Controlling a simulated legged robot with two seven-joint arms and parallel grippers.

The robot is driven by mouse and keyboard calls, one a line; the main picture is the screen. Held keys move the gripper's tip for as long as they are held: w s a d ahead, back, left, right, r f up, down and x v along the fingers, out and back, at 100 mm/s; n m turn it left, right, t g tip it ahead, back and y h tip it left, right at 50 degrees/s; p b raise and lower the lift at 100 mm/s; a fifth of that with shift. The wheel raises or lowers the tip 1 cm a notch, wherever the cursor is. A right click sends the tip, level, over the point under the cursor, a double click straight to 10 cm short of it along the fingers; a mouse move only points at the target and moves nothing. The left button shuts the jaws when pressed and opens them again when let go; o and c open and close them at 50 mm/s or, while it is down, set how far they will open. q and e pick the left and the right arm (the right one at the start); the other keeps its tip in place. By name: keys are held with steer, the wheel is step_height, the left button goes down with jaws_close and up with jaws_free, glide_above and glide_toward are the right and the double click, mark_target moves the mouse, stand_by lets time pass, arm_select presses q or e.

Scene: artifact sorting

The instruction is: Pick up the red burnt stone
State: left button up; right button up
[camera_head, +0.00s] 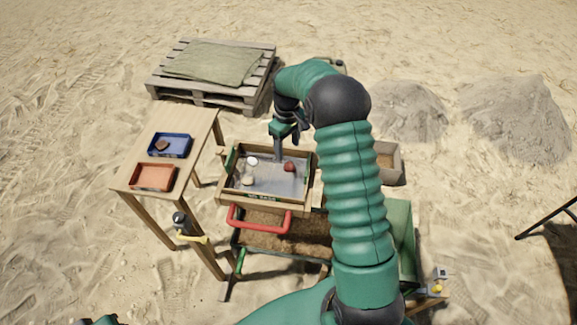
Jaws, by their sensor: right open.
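The red burnt stone (289,167) lies on the grey mesh of a wood-framed sieve tray (263,199), towards its back right. Two pale pieces, one whitish (252,161) and one tan (247,181), lie further left on the mesh. My right gripper (284,140) is open and hangs over the back of the tray, just above and behind the red stone. No contact with the stone shows. Only a small dark green part of what seems my left arm (98,321) shows at the bottom left edge; its jaws cannot be made out.
A wooden table (182,120) on the left bears a blue tray (184,139) with a brown piece and an orange tray (153,166). A red handle (260,226) sticks out at the sieve's front. A pallet (190,97) lies behind; sand heaps (505,105) are at the right.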

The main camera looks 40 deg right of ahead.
mark_target(290, 165)
steer(key=f, duration=0.3)
steer(key=shift+w+a+f, duration=0.1)
steer(key=shift+w+f, duration=0.1)
steer(key=shift+f, duration=0.2)
steer(key=f, duration=0.2)
steer(key=d+f+p, duration=0.1)
steer(key=f, duration=0.1)
steer(key=d+f+p, duration=0.1)
steer(key=f, duration=0.1)
steer(key=shift+s+f, duration=0.25)
steer(key=shift+s, duration=0.05)
steer(key=shift+w+a, duration=0.1)
steer(key=shift+a, duration=0.1)
steer(key=shift+a+r, duration=0.1)
steer(key=shift+a, duration=0.45)
steer(key=shift+c, duration=0.2)
steer(key=shift+a, duration=0.1)
steer(key=shift+c, duration=1.2)
steer(key=shift+r, duration=0.1)
steer(key=shift+c, duration=1.4)
arm_select(q)
steer(key=shift+d+r, duration=0.2)
steer(key=shift+r, duration=0.4)
steer(key=shift+d+r, duration=0.15)
steer(key=shift+r, duration=0.4)
arm_select(e)
steer(key=shift+d+f, duration=0.2)
steer(key=shift+d, duration=0.3)
jaws_close()
